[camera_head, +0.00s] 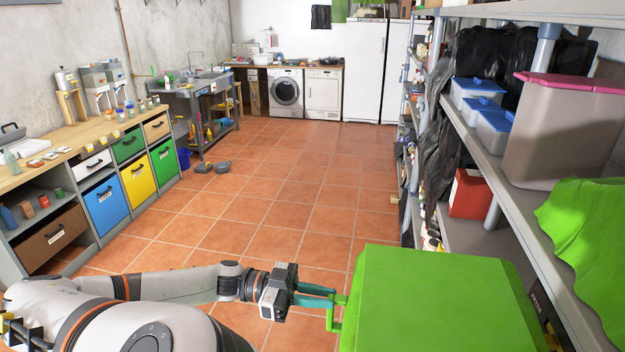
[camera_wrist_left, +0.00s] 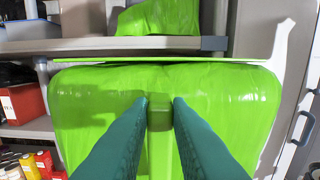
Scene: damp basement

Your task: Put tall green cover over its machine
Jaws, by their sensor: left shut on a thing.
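A large boxy bright green cover (camera_head: 440,300) stands at the lower right of the head view, beside the shelf rack. My left gripper (camera_head: 331,301) is shut on the green handle at its left side. In the left wrist view the teal fingers (camera_wrist_left: 160,104) close on this handle, and the cover (camera_wrist_left: 90,110) fills the middle. A second, draped green cover (camera_head: 580,235) lies on the shelf; it also shows in the wrist view (camera_wrist_left: 165,18). I cannot tell what is under the held cover. My right gripper is not in view.
The grey shelf rack (camera_head: 500,190) runs close along the right, with a lidded bin (camera_head: 560,135) and a red box (camera_head: 470,195). A wooden workbench (camera_head: 75,150) with small machines and coloured drawers stands at left. The tiled floor (camera_head: 290,180) between is mostly clear.

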